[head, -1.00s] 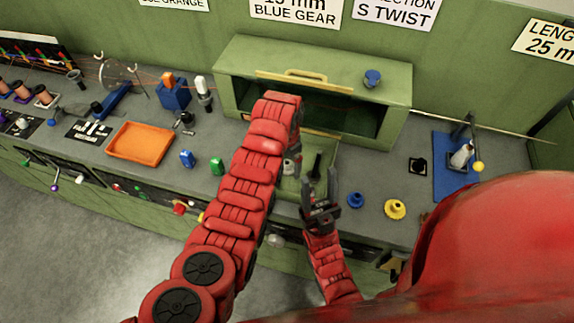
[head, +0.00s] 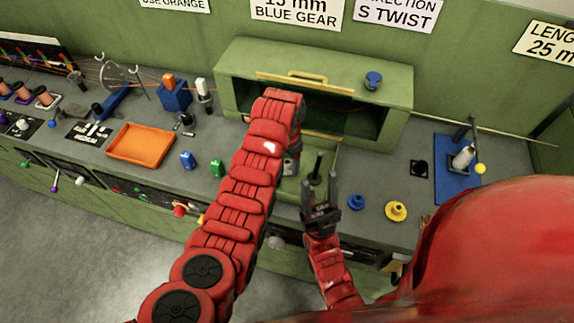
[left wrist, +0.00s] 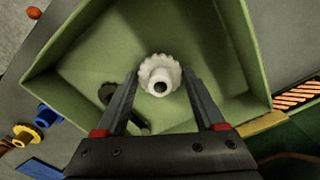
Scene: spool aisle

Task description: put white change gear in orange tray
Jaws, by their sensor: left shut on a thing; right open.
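The white change gear (left wrist: 160,74) shows in the left wrist view between the fingertips of my left gripper (left wrist: 159,80), which is shut on it. Below it is a green open-topped box (left wrist: 75,65). In the head view my left forearm hides the gear and most of my left gripper (head: 292,165), which is at that green box (head: 289,188) in front of the cabinet. The orange tray (head: 141,145) lies on the bench to the left and looks empty.
The green cabinet (head: 315,53) stands behind the box, with a blue knob-like piece (head: 373,80) on top. Blue (head: 356,202) and yellow (head: 396,211) gears lie right of the box.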

